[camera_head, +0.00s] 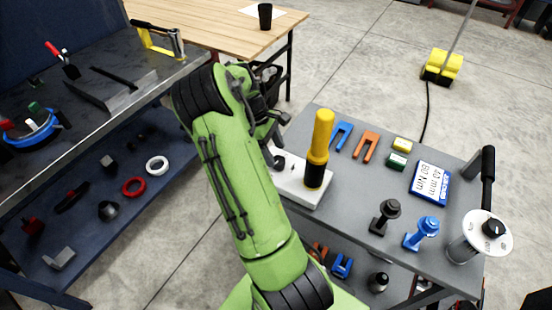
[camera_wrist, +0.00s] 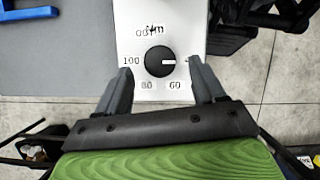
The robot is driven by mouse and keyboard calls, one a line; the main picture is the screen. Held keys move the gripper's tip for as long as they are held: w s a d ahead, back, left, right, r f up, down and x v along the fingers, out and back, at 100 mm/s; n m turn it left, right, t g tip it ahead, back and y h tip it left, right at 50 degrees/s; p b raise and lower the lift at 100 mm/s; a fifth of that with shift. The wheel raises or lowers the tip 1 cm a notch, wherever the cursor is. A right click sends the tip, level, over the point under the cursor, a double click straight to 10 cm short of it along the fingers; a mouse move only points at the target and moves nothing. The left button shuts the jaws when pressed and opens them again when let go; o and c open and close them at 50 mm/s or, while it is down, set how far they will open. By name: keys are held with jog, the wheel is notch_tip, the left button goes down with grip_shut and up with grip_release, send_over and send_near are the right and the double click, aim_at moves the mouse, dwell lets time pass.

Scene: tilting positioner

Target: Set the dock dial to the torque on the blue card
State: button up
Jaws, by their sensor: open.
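The dock is a white plate (camera_head: 297,190) on the cart, holding an upright yellow-and-black tool (camera_head: 319,150). Its dial is a round black knob (camera_wrist: 159,61) in the wrist view, with 100, 80 and 60 printed around its left and lower side. The knob's white mark points right, towards a label partly hidden by the right finger. My gripper (camera_wrist: 160,78) is open, its fingers on either side of the knob with gaps. The blue card (camera_head: 430,182) reads 80 Nm and 40 mm.
Blue and orange forks (camera_head: 366,146), small boxes (camera_head: 397,160) and black and blue fittings (camera_head: 422,232) lie on the grey cart top (camera_head: 350,205). A blue shelf unit stands left.

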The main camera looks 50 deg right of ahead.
aim_at(279, 160)
jog(key=shift+x, duration=1.5)
jog(key=c, duration=1.1)
jog(key=shift+o, duration=0.2)
jog(key=shift+r+m, duration=0.1)
jog(key=shift+m, duration=0.2)
jog(key=m+y+p, duration=0.1)
jog(key=m, duration=0.1)
jog(key=m+y+p, duration=0.1)
jog(key=m, duration=0.2)
jog(key=shift+d+m, duration=0.25)
jog(key=shift+m, duration=0.05)
jog(key=m+y, duration=0.1)
jog(key=m, duration=0.1)
jog(key=m+t+y+p, duration=0.1)
jog(key=m, duration=0.2)
jog(key=shift+d+t, duration=0.1)
jog(key=shift+t, duration=0.2)
jog(key=m+t+p, duration=0.1)
jog(key=m, duration=0.2)
jog(key=m+t+y+p, duration=0.1)
jog(key=m, duration=0.2)
jog(key=shift+s+d+r+m, duration=0.1)
jog(key=shift+s+m, duration=0.1)
jog(key=shift+m, duration=0.2)
jog(key=m+t+p, duration=0.2)
jog(key=m, duration=0.3)
jog(key=shift+s+m, duration=0.1)
jog(key=shift+m, duration=0.3)
jog(key=shift+t, duration=0.3)
